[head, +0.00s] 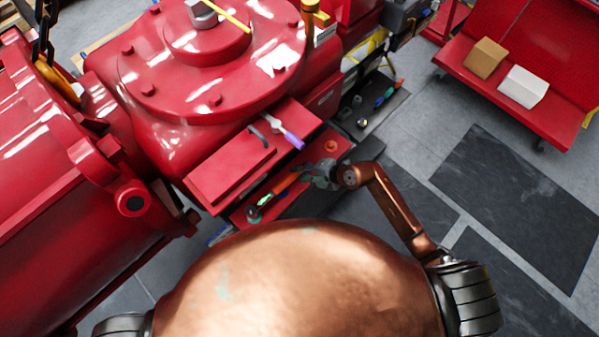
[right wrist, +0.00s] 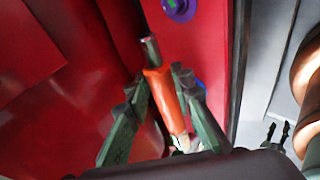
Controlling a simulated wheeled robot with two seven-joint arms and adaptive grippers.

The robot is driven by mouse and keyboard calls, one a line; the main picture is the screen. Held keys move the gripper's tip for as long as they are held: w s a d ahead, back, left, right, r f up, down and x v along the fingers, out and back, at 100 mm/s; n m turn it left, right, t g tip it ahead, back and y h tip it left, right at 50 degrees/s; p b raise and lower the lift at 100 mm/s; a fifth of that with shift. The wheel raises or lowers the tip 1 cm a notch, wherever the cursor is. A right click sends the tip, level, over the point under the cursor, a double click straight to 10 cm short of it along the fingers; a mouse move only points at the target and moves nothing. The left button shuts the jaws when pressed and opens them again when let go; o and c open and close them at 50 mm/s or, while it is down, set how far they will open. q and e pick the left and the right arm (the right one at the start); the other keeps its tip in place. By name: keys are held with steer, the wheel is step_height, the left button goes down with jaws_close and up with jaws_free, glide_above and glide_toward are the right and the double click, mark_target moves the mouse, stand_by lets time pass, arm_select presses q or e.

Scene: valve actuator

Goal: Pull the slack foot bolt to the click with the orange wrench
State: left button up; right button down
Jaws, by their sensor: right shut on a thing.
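The orange wrench (head: 284,184) lies low along the red foot ledge (head: 240,217) of the valve actuator, its green-and-dark end toward the lower left. My right gripper (head: 318,175) is shut on it. In the right wrist view its orange handle (right wrist: 160,88) is between my green-grey fingers (right wrist: 162,95), with a grey shaft beyond. A small orange-red bolt-like piece (head: 331,146) sits on the ledge near the gripper. A purple round piece (right wrist: 180,8) is on the red plate in the right wrist view. I cannot tell which bolt is slack, or whether the wrench is on one. My left gripper is not in view.
The red actuator body (head: 205,75) stands close above the ledge. A purple-handled tool (head: 290,138) lies on the red block (head: 230,172). A dark tray (head: 375,110) with small tools is to the right. A red cart (head: 555,60) holds two boxes. Floor at right is open.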

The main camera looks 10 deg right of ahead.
steer(key=shift+r+p, duration=0.1)
steer(key=shift+p, duration=0.4)
stand_by(0.7)
steer(key=shift+p, duration=0.3)
steer(key=shift+f+b, duration=0.35)
steer(key=shift+f, duration=0.65)
stand_by(0.5)
steer(key=shift+s+d+r+m+t+h+p, duration=0.15)
steer(key=shift+s+d+m+t+p, duration=0.2)
steer(key=shift+s+p, duration=0.65)
steer(key=shift+s+d+m+t+h+p, duration=0.15)
steer(key=shift+s+d+m+p, duration=0.35)
steer(key=shift+p, duration=1.1)
steer(key=shift+a, duration=0.1)
steer(key=shift+s+p, duration=0.25)
steer(key=shift+p, duration=0.2)
steer(key=shift+m, duration=0.25)
